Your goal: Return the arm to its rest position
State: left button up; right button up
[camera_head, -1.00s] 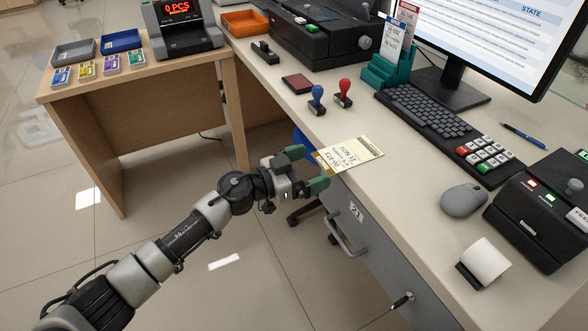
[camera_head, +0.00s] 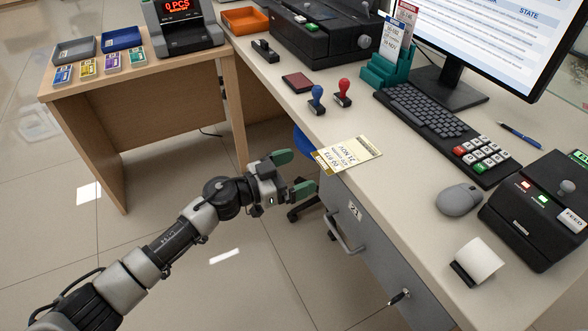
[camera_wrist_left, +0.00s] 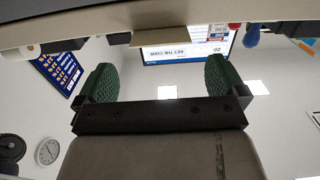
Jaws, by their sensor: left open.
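My left gripper (camera_head: 293,173) is open and empty, with green fingertips. It hangs in the air off the front edge of the counter, to the left of the ticket (camera_head: 348,155) and apart from it. The ticket is cream with a yellow band and lies at the counter's edge. In the left wrist view the gripper (camera_wrist_left: 160,82) shows its two green fingers wide apart with nothing between them. My right gripper is in neither view.
The counter (camera_head: 400,185) carries a blue stamp (camera_head: 316,100), a red stamp (camera_head: 342,93), a keyboard (camera_head: 425,112) and a mouse (camera_head: 458,200). A drawer unit (camera_head: 375,260) stands below. A wooden side table (camera_head: 130,90) stands at the left. Floor between is open.

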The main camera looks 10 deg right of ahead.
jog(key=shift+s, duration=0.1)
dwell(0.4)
